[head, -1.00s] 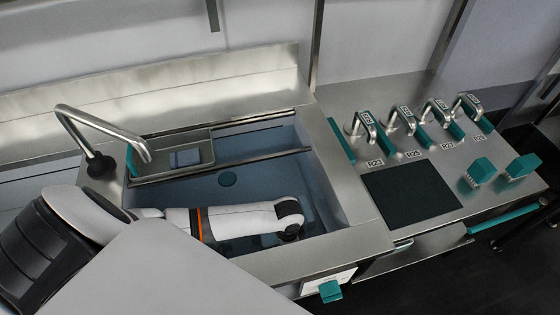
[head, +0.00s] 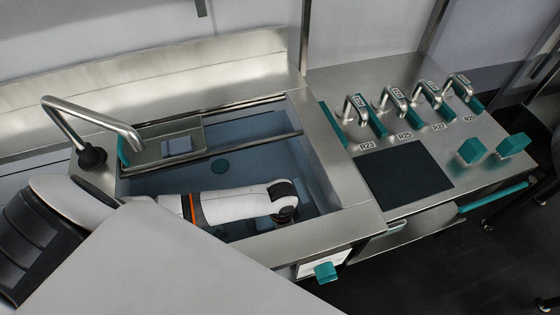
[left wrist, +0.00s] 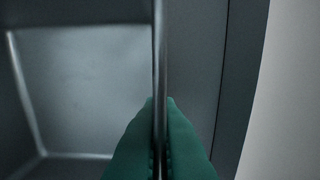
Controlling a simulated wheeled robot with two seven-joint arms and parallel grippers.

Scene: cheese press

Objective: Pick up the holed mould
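No mould with visible holes can be made out in the head view. My left arm reaches into the sink (head: 330,215), but its gripper is hidden there. In the left wrist view my left gripper (left wrist: 160,105) shows green fingers close together, one on each side of a thin upright metal wall (left wrist: 160,50). The fingers appear closed on this wall. A grey box-like hollow (left wrist: 80,90) lies left of it. I cannot tell whether the wall belongs to the holed mould. My right gripper is in neither view.
A bent metal tap (head: 90,112) stands at the sink's left. A shallow metal tray (head: 142,154) with a small bluish block (head: 177,146) sits at the sink's back. The counter at right carries several handled levers and a dark mat (head: 403,178). A teal knob (head: 326,272) protrudes in front.

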